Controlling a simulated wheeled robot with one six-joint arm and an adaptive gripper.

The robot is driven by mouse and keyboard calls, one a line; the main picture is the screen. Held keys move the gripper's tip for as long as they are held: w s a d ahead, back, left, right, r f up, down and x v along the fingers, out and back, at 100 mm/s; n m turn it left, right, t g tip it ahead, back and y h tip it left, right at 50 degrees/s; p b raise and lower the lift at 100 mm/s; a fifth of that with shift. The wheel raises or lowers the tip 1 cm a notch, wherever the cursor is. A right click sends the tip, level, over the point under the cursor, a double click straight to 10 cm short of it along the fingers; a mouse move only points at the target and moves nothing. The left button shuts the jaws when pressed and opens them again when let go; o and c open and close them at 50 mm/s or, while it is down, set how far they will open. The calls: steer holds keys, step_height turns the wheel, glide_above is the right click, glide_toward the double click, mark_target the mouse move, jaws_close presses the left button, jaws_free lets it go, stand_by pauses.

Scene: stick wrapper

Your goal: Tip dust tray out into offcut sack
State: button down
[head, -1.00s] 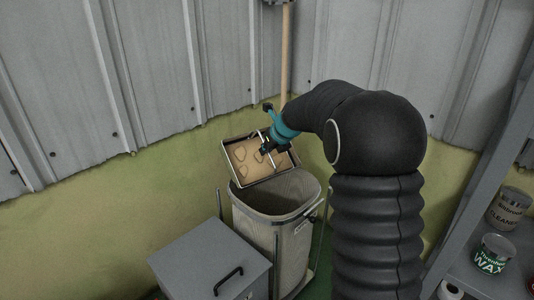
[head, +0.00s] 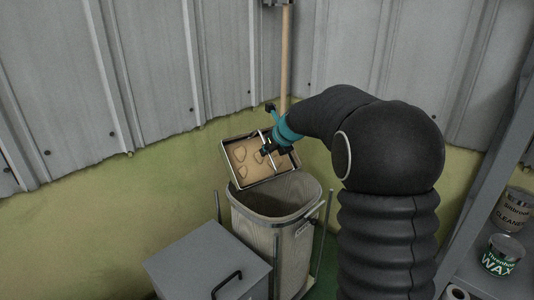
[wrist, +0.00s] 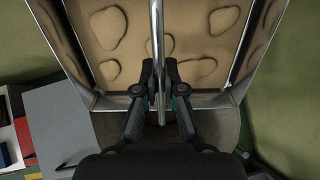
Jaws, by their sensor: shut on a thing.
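The dust tray (head: 236,172) is a shallow metal-rimmed tray with a tan bed marked by several rounded outlines. It is tilted above the back rim of the offcut sack (head: 262,228), a pale sack in a frame with an open mouth. My gripper (head: 268,146) is shut on the bar that crosses the tray. In the wrist view my gripper (wrist: 159,88) closes on this bar, and the tan tray bed (wrist: 200,40) fills the upper middle. The tan layer is still in the tray. The inside of the sack is dark and its bottom is hidden.
A grey box (head: 208,262) with a black handle stands left of the sack. Shelves at the right hold a wax tin (head: 503,256) and a cleaner tin (head: 514,208). Corrugated wall panels (head: 190,60) and a wooden pole (head: 286,50) stand close behind the tray.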

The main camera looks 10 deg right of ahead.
steer(key=shift+s+d+r+t+y+b, duration=0.3)
steer(key=shift+s+t+b, duration=0.35)
steer(key=shift+b, duration=2.85)
steer(key=shift+s+d+t+y+b, duration=0.2)
steer(key=shift+s+t+y+b, duration=0.25)
steer(key=shift+b, duration=1.05)
steer(key=shift+s+d+r+t, duration=0.15)
steer(key=shift+s+t, duration=0.2)
steer(key=shift+t, duration=0.25)
steer(key=shift+s+t, duration=0.25)
steer(key=shift+t, duration=0.05)
steer(key=shift+s+d+t+y, duration=0.35)
steer(key=shift+s+t+y, duration=0.1)
steer(key=shift+s+t, duration=0.3)
steer(key=shift+w, duration=0.1)
